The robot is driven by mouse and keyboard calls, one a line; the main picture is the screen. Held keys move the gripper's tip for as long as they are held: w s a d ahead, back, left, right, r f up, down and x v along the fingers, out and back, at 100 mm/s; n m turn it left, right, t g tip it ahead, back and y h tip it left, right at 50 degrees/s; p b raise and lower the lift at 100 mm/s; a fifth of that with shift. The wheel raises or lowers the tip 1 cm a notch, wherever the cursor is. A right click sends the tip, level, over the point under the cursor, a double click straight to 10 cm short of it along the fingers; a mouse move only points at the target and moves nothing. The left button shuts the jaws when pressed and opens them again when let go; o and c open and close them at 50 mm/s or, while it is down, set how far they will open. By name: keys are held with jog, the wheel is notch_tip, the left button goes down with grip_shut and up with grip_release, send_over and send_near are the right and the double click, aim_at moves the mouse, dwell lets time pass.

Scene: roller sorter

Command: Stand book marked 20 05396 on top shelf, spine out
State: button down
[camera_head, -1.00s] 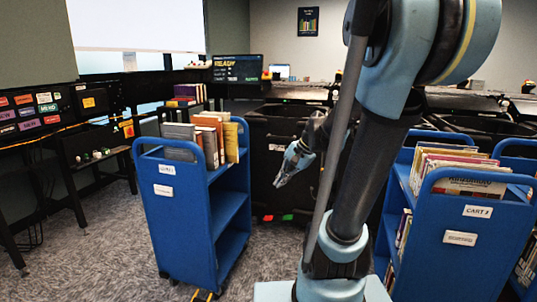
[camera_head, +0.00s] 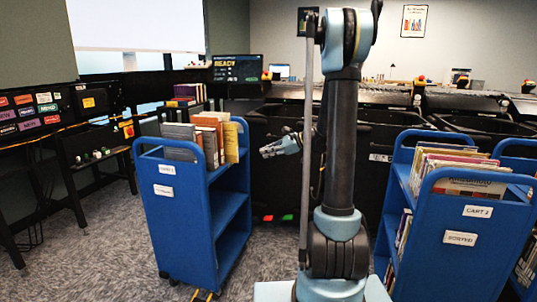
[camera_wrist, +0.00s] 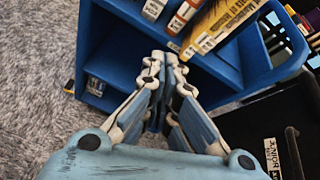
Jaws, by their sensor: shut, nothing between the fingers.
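My gripper (camera_head: 266,151) is shut and empty, just right of the left blue cart (camera_head: 192,262). In the wrist view its fingers (camera_wrist: 165,62) meet in front of the blue cart's shelves (camera_wrist: 113,62). Several books stand on that cart's top shelf: grey ones (camera_head: 180,133), brown ones (camera_head: 208,140) and a yellow one (camera_head: 231,142). In the wrist view, books with white spine labels, including an orange-brown one (camera_wrist: 183,17) and a yellow one (camera_wrist: 215,25), show beyond the fingers. The labels are too small to read, so I cannot tell which book is marked 20 05396.
A second blue cart (camera_head: 455,245), labelled CART 2, stands at right, loaded with books. Black bins (camera_head: 275,190) line the sorter behind. A black rack with coloured labels (camera_head: 30,112) is at left. Carpet (camera_head: 90,250) is clear left of the first cart.

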jog(key=w+d+f+m+t+y, duration=0.1)
jog(key=w+f+m+y, duration=0.1)
jog(key=w+m, duration=0.35)
jog(key=n, duration=0.2)
send_near(234, 147)
jog(key=shift+w+a+f, duration=0.55)
jog(key=shift+a+f, duration=0.1)
jog(key=shift+f, duration=0.1)
jog(key=shift+w+a+f, duration=0.5)
jog(key=shift+a+f, duration=0.1)
jog(key=shift+f, duration=0.1)
jog(key=shift+r+x, duration=0.3)
jog(key=shift+x, duration=0.9)
jog(key=shift+r+x, duration=0.25)
jog(key=shift+x, duration=0.95)
jog(key=shift+r+x, duration=0.3)
jog(key=shift+x, duration=0.95)
jog(key=shift+a, duration=0.15)
jog(key=f+v, duration=0.2)
jog(key=v, duration=0.9)
jog(key=shift+s+d+f, duration=0.2)
jog(key=shift+d+f, duration=0.05)
jog(key=shift+d, duration=0.4)
